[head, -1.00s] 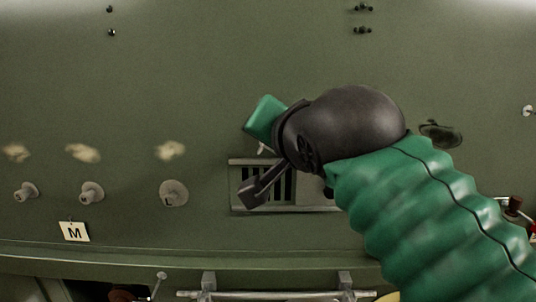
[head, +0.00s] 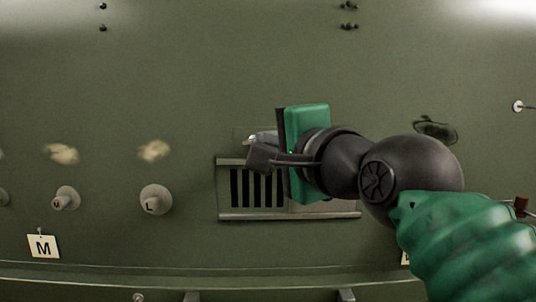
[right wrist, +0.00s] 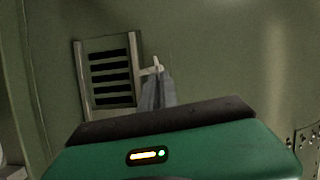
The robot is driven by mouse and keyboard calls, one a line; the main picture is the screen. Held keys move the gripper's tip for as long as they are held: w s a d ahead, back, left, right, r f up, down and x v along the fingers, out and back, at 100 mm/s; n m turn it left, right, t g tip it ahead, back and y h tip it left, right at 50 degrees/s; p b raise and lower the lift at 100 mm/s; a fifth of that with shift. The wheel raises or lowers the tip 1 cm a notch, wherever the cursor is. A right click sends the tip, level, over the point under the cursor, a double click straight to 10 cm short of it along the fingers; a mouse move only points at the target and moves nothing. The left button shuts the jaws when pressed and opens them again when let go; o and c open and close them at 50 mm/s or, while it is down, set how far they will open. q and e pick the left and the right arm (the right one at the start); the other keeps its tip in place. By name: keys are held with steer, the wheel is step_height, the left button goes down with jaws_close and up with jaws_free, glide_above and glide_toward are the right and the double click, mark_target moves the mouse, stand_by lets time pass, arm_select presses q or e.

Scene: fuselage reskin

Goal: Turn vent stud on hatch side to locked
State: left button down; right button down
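The slatted vent (head: 255,190) is set in the green fuselage skin, left of my right arm. A small pale stud (head: 251,138) sits on a plate at the vent's upper edge, partly hidden by my right gripper. My right gripper (head: 262,148) is at this stud, its fingers pointing left in the head view. In the right wrist view, the stud's pale tip (right wrist: 156,63) shows just past the grey fingertips, beside the vent (right wrist: 108,72). The fingers look close together; whether they grip the stud is not clear. My left gripper is out of view.
Round knobs stand left of the vent, one marked L (head: 156,200). A card marked M (head: 43,246) hangs below them. A ledge (head: 120,272) runs along the bottom. The skin above is mostly clear.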

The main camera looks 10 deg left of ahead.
steer(key=shift+f+m+b, duration=0.35)
steer(key=shift+f+m, duration=0.05)
steer(key=shift+m, duration=0.1)
steer(key=shift+y, duration=0.3)
steer(key=c, duration=1.6)
jaws_free()
steer(key=shift+w, duration=0.1)
steer(key=shift+r, duration=0.1)
